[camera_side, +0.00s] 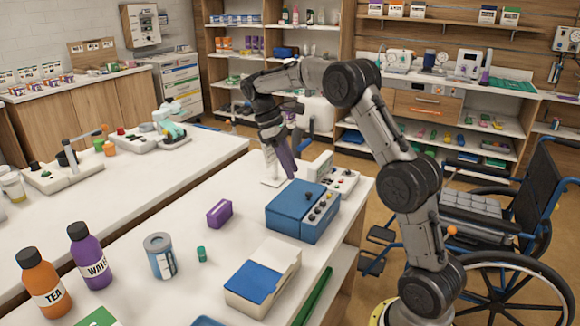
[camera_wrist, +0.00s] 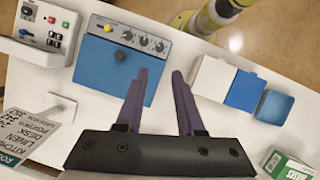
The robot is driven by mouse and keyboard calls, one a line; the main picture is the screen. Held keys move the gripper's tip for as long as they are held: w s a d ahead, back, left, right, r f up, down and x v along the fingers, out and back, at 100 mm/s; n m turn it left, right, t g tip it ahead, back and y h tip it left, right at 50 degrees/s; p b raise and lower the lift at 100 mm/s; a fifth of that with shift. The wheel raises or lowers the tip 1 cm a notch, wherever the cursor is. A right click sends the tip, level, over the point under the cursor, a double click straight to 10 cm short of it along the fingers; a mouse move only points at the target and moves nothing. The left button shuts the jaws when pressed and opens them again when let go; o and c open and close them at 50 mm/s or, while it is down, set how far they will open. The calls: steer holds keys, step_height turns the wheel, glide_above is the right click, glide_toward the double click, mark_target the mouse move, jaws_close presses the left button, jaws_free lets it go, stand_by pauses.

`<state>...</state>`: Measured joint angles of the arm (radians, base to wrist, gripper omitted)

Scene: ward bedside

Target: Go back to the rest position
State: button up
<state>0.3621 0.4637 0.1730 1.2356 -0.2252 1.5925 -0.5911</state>
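My gripper (camera_side: 287,172) hangs over the far part of the white table in the side view, fingers pointing down, behind and left of the blue box with knobs (camera_side: 297,212). In the wrist view my gripper (camera_wrist: 158,72) shows two dark purple fingers spread apart with a clear gap. Nothing is held between them. The blue box (camera_wrist: 117,64) shows partly behind the left finger in that view. I cannot tell the exact height of the fingertips above the table.
A white device with buttons (camera_side: 341,182) stands near the fingers. A purple box (camera_side: 219,213), a blue-grey can (camera_side: 160,257), an orange bottle (camera_side: 43,285), a purple bottle (camera_side: 90,258) and a white-and-blue box (camera_side: 258,281) stand nearer. A wheelchair (camera_side: 500,215) is at right.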

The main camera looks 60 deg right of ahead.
steer(key=s+a+r+n+t, duration=0.1)
steer(key=s+a+r+t, duration=0.4)
steer(key=s+a+r, duration=0.65)
steer(key=s+a+f+m+t+y, duration=0.1)
steer(key=s+a+f+m+t, duration=0.3)
steer(key=s+a+f, duration=0.3)
steer(key=shift+s+a+f+t, duration=0.4)
steer(key=shift+s+a, duration=0.3)
steer(key=shift+s, duration=1.2)
